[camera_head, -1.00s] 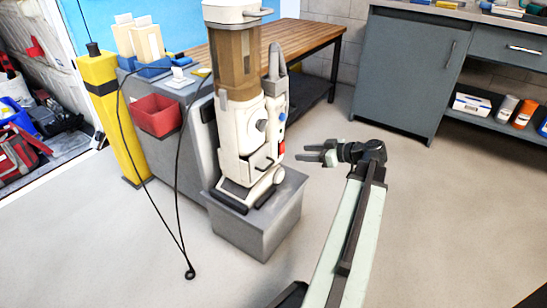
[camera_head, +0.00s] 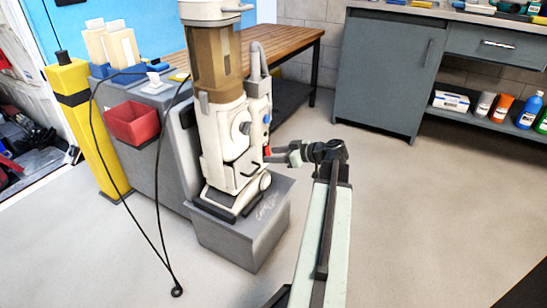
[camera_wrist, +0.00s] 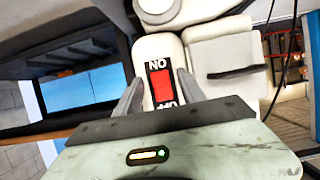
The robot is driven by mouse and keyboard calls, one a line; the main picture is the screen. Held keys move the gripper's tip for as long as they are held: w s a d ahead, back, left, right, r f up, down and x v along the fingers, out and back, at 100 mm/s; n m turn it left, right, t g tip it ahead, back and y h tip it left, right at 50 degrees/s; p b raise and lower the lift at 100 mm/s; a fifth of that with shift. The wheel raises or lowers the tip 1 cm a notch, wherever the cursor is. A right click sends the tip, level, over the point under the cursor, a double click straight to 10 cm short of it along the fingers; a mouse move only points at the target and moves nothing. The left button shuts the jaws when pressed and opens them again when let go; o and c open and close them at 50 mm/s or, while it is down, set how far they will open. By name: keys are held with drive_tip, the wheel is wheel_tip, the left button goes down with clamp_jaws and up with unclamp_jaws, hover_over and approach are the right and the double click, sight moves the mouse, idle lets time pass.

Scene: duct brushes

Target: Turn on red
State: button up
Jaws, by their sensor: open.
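A white upright machine with a brown clear canister (camera_head: 212,62) stands on a grey block (camera_head: 235,240). A red switch (camera_wrist: 161,85) on a black plate marked ON and OFF sits on its white side in the wrist view. In the head view a bit of red (camera_head: 267,151) shows on the machine's right side, partly behind my gripper. My gripper (camera_head: 270,156) is open and empty, with its fingertips close to that side. In the wrist view its fingers (camera_wrist: 159,88) lie on either side of the switch plate. I cannot tell whether they touch the machine.
A grey cabinet with a red bin (camera_head: 134,124) and a yellow post (camera_head: 82,130) stand left of the machine. Black cords hang in front. A wooden bench (camera_head: 275,45) is behind, a grey workbench (camera_head: 385,75) at back right.

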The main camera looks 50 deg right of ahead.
clamp_jaws()
drive_tip(key=t+b, duration=0.1)
drive_tip(key=b, duration=0.2)
drive_tip(key=shift+f+t, duration=0.15)
drive_tip(key=shift+t, duration=0.15)
unclamp_jaws()
